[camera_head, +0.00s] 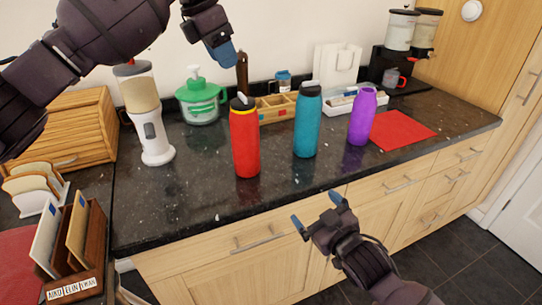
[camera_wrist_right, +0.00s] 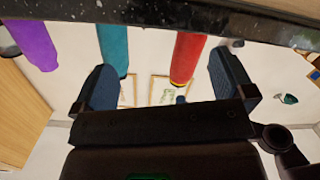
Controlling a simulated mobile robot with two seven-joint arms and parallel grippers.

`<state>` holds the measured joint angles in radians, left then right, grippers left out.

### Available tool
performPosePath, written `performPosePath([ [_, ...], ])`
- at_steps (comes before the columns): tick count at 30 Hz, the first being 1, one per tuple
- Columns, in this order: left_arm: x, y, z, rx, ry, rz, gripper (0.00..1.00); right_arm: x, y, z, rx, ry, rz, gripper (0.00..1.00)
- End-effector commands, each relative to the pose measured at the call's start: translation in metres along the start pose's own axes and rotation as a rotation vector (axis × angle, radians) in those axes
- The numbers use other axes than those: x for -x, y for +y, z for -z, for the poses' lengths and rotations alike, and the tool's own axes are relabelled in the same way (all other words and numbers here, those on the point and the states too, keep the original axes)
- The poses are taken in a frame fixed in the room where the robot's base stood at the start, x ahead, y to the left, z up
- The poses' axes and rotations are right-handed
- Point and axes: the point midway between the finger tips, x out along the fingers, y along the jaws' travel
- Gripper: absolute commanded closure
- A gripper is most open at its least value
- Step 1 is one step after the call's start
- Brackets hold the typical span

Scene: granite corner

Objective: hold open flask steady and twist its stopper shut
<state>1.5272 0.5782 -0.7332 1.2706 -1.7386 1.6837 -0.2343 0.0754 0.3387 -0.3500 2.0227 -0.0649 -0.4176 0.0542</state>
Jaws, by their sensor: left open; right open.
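A red flask (camera_head: 245,142) with a yellow ring and a dark top stands upright near the counter's front edge. A teal flask (camera_head: 307,125) with a dark cap and a purple flask (camera_head: 362,117) stand upright to its right. My left gripper (camera_head: 222,55) is open and empty, above and behind the red flask. My right gripper (camera_head: 317,212) is open and empty, in front of and below the counter edge. The right wrist view shows the red (camera_wrist_right: 187,58), teal (camera_wrist_right: 113,45) and purple (camera_wrist_right: 32,42) flasks upside down, beyond its fingers.
A white grinder (camera_head: 152,137), a green-lidded container (camera_head: 201,100) and a wooden divided tray (camera_head: 275,108) stand behind and left. A red mat (camera_head: 402,130) lies right of the purple flask. Letter and toast racks are at far left. The counter front between the flasks is clear.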

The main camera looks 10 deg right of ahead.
Motion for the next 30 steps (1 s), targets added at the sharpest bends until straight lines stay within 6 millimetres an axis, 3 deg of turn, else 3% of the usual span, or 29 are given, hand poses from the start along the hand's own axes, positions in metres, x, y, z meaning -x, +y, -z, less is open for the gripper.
performPosePath([
  [1, 0.0, 0.0, 0.0, 0.0, 0.0, 0.0, 0.57, -0.01, 0.0, 0.016, 0.021, 0.029, 0.013, 0.0],
  [9, 0.0, 0.0, 0.0, 0.0, 0.0, 0.0, 0.57, -0.049, -0.01, 0.087, 0.087, 0.142, 0.074, 0.0],
  [18, 0.0, 0.0, 0.0, 0.0, 0.0, 0.0, 0.57, -0.077, -0.021, 0.149, 0.099, 0.215, 0.126, 0.0],
  [22, 0.0, 0.0, 0.0, 0.0, 0.0, 0.0, 0.57, -0.083, -0.026, 0.155, 0.05, 0.207, 0.139, 0.0],
  [30, 0.0, 0.0, 0.0, 0.0, 0.0, 0.0, 0.57, -0.084, -0.032, 0.137, -0.154, 0.149, 0.128, 0.0],
])
